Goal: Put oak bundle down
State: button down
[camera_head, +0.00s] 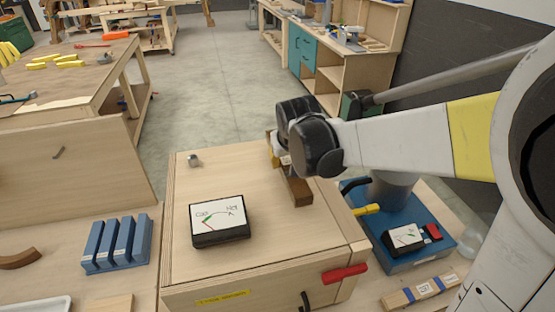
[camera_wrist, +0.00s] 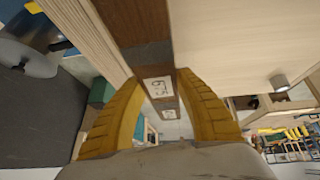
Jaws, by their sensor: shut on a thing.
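The oak bundle (camera_head: 296,187) is a long dark brown wooden piece with white labels, over the right part of a pale wooden box top (camera_head: 190,265). I cannot tell whether it touches that top. My gripper (camera_head: 280,160) is shut on it, and its black body hides part of it in the head view. In the wrist view the bundle (camera_wrist: 140,22) runs between the two yellow fingers of my gripper (camera_wrist: 163,82). One label faces that camera, but I cannot read it surely.
A black box with a white-faced meter (camera_head: 219,221) and a small metal knob (camera_head: 194,160) are on the box top. A blue rack (camera_head: 117,243) stands left. A blue machine (camera_head: 420,250) and a pale taped bundle (camera_head: 420,290) lie right.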

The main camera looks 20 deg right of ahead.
jog(key=shift+f+b, duration=0.4)
jog(key=shift+f, duration=1.4)
jog(key=shift+f, duration=0.15)
jog(key=c, duration=0.9)
grip_release()
jog(key=shift+c, duration=0.2)
